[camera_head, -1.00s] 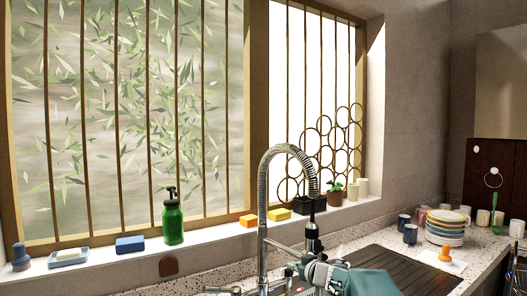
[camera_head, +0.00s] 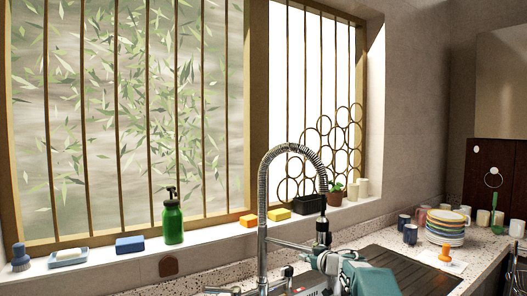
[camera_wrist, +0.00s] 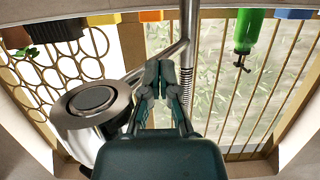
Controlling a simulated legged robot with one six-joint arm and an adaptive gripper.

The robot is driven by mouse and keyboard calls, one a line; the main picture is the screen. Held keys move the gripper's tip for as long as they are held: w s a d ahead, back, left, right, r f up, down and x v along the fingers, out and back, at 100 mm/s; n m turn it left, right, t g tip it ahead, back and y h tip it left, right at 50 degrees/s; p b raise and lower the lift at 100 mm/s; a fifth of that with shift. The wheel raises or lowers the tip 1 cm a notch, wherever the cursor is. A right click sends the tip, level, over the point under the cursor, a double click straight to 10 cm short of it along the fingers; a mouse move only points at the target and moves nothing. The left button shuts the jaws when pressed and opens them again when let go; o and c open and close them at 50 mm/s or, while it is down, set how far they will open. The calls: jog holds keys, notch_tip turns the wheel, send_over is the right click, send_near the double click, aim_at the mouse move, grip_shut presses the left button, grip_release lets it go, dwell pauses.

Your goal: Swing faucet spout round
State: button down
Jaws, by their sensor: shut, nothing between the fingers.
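The faucet (camera_head: 262,230) stands at the sink with a tall spring-coil neck arching to the right. Its black spout head (camera_head: 323,232) hangs down at the right end, held by a thin metal side bar (camera_head: 289,244). My gripper (camera_head: 322,262) is just below the spout head, with its teal body to the right. In the wrist view my gripper (camera_wrist: 166,72) is shut and empty. The round spout head (camera_wrist: 95,100) is close to the left of the fingers, and the side bar (camera_wrist: 160,63) passes by their tips. I cannot tell whether they touch.
A green soap bottle (camera_head: 173,218), sponges (camera_head: 130,244) and a potted plant (camera_head: 336,192) line the windowsill. Stacked plates (camera_head: 446,228) and cups stand on the right counter. A dark ribbed drainboard (camera_head: 410,268) lies right of the faucet.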

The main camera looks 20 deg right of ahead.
aim_at(308, 252)
jog(key=shift+w+d, duration=1.3)
jog(key=shift+w, duration=0.05)
jog(key=a+v, duration=0.2)
jog(key=v, duration=0.8)
jog(key=shift+s+a, duration=0.25)
jog(key=shift+a, duration=0.05)
jog(key=shift+s, duration=0.1)
